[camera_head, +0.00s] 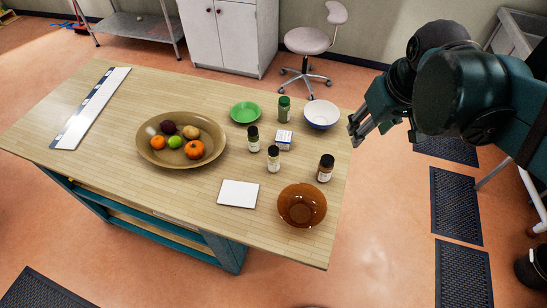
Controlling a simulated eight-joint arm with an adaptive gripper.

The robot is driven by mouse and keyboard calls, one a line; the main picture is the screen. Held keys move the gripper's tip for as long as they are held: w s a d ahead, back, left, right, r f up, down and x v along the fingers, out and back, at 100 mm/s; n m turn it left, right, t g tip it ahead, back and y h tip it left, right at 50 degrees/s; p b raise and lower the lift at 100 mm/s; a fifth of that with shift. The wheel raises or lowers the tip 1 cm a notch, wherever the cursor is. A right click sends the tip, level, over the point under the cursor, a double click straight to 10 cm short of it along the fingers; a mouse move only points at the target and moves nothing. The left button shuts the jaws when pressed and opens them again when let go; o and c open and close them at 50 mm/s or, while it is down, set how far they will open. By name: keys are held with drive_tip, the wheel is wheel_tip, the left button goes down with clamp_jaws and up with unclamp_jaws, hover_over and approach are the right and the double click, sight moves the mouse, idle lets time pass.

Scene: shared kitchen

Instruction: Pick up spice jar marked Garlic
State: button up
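Several small jars stand upright on the wooden table: a green-capped green jar (284,109), a dark-capped jar (253,139), a dark-capped jar with a pale label (273,159) and a dark-capped brown jar (325,169). The labels are too small to read, so I cannot tell which is marked Garlic. My gripper (353,130) is at the table's right edge, to the right of the jars and apart from them. Its fingers look spread, with nothing between them.
A white bowl (321,115), green plate (245,112), small blue-white box (284,139), white square (238,193) and amber bowl (301,206) surround the jars. A fruit bowl (148,149) stands left. The wooden table (100,160) is bare at its front left.

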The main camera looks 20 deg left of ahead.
drive_tip(key=w+a+n+g+p, duration=0.2)
drive_tip(key=w+a+n+p, duration=0.15)
drive_tip(key=a, duration=0.95)
drive_tip(key=n+g+h+p, duration=0.1)
drive_tip(key=n+g+p, duration=0.1)
drive_tip(key=n+p, duration=0.25)
hover_over(273, 150)
wheel_tip(273, 150, down, 4)
wheel_tip(273, 150, down, 14)
drive_tip(key=shift+a+f, duration=0.1)
drive_tip(key=shift+f, duration=0.85)
drive_tip(key=shift+f, duration=1.25)
drive_tip(key=shift+f, duration=0.1)
drive_tip(key=shift+w+d+f, duration=0.1)
drive_tip(key=shift+f, duration=1.15)
drive_tip(key=shift+w+d+f, duration=0.1)
drive_tip(key=shift+f, duration=1.15)
